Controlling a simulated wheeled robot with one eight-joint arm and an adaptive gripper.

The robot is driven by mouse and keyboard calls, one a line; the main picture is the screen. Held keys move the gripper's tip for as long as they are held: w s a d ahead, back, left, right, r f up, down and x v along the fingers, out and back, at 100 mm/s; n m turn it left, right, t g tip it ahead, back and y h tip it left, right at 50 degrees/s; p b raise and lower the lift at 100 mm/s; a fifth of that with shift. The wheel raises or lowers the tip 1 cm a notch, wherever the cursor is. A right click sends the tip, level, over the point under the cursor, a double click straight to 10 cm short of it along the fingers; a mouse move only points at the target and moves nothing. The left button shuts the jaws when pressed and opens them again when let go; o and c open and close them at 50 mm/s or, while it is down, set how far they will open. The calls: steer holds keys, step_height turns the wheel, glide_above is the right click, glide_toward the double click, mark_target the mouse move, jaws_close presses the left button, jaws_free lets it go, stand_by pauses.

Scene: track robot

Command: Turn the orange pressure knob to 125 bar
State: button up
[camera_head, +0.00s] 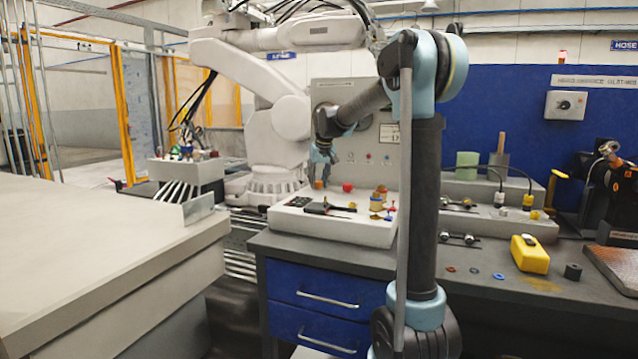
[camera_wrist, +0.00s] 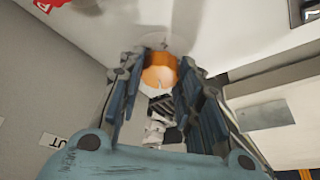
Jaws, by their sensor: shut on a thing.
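The orange pressure knob (camera_head: 318,184) stands on the pale grey console (camera_head: 340,232) at the middle of the head view, just left of a red knob (camera_head: 347,187). In the wrist view the orange knob (camera_wrist: 160,73) sits between my two finger pads. My gripper (camera_head: 320,167) reaches down onto it from above and is shut on it. In the wrist view my gripper (camera_wrist: 160,80) has one finger on each side of the knob. A small pale mark shows on the knob's face. No pressure figure or scale can be read.
A black-handled tool (camera_head: 330,209) and several small coloured parts lie on the console near the knob. An upright grey panel (camera_head: 345,92) stands behind it. A large white robot arm (camera_head: 280,130) stands to the left. A yellow case (camera_head: 529,254) lies on the bench at right.

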steer(key=m+h, duration=0.1)
steer(key=m, duration=0.2)
steer(key=shift+w+a+m, duration=0.1)
steer(key=shift+m, duration=0.2)
steer(key=shift+m+h, duration=0.8)
steer(key=shift+m, duration=0.9)
steer(key=o, duration=1)
steer(key=shift+o, duration=0.2)
steer(key=shift+a, duration=0.1)
steer(key=v, duration=1.2)
steer(key=shift+f, duration=0.1)
